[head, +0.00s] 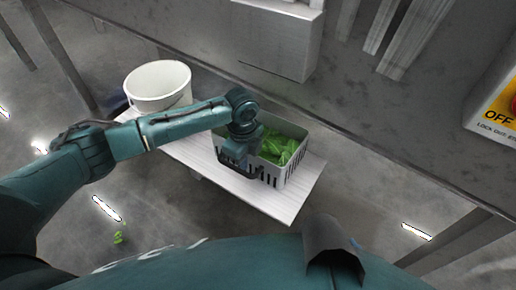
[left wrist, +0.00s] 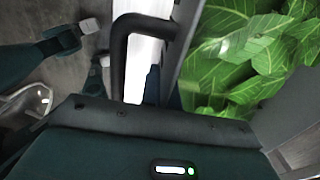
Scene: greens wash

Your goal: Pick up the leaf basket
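The leaf basket (head: 294,170) is a light grey slotted box full of green leaves (head: 282,148). It stands on a white board in the middle of the head view. My left gripper (head: 236,162) is at its near left side, pointing down at the rim. In the left wrist view, leaves (left wrist: 245,50) fill the upper right, and a black bent handle (left wrist: 123,50) on the basket's side runs down to my gripper's body. My arm hides part of the basket. The fingertips are hidden, so I cannot tell whether they grip the handle. My right gripper is not in view.
A white round tub (head: 158,86) stands on the board, left of the basket. The white board (head: 285,202) has bare room in front of the basket. A grey machine panel is close behind. A small green scrap (head: 119,237) lies on the floor.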

